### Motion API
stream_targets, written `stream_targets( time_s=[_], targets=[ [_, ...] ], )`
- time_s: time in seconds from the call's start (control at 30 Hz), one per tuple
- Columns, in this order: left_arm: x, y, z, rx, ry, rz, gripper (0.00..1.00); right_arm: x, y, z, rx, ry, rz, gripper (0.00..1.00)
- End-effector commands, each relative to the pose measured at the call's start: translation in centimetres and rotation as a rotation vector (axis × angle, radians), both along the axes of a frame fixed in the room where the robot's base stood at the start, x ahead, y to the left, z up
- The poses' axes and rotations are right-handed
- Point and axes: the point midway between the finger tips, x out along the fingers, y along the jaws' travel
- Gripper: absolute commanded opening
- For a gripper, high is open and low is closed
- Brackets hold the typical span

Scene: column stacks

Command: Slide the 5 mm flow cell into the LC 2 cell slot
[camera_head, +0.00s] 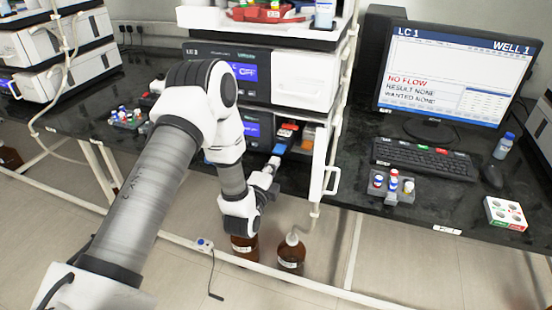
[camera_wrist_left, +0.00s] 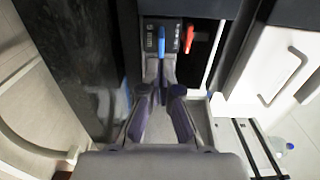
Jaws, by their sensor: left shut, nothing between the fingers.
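My left gripper (camera_head: 272,163) is at the front of the LC 2 stack, by an open bay low in the stack. In the left wrist view its fingertips (camera_wrist_left: 162,70) are together and empty, right at the near end of a blue piece (camera_wrist_left: 162,42). The blue piece also shows in the head view (camera_head: 280,149). It sits in a dark holder beside a red piece (camera_wrist_left: 188,38), and I cannot read which is the 5 mm flow cell. I cannot make out the slot's inside. My right gripper is not in view.
A white door (camera_head: 319,160) stands open right of the bay. Brown bottles (camera_head: 291,253) stand on the floor below. A monitor (camera_head: 445,65) reading LC 1, NO FLOW, a keyboard (camera_head: 425,159) and a vial rack (camera_head: 391,187) are on the right bench.

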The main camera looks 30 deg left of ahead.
Motion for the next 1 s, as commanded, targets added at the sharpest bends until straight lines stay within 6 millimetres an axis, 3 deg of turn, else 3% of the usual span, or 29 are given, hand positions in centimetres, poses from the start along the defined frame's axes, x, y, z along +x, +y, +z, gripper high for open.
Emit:
stream_targets(
  time_s=[0.2, 0.57, 0.83, 1.0],
  targets=[
    [2.2, 0.5, 0.0, 0.001, 0.0, 0.0, 0.0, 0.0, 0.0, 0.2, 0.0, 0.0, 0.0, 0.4],
    [2.5, 0.6, 0.0, 0.0, 0.0, 0.0, 0.0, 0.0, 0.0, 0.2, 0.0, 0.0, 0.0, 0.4],
    [6.6, 1.6, -0.1, 0.0, -0.002, 0.0, 0.0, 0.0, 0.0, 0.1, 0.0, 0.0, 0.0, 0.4],
    [7.4, 1.8, 0.0, 0.0, 0.001, 0.0, 0.0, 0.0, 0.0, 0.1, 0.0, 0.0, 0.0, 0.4]
  ],
)
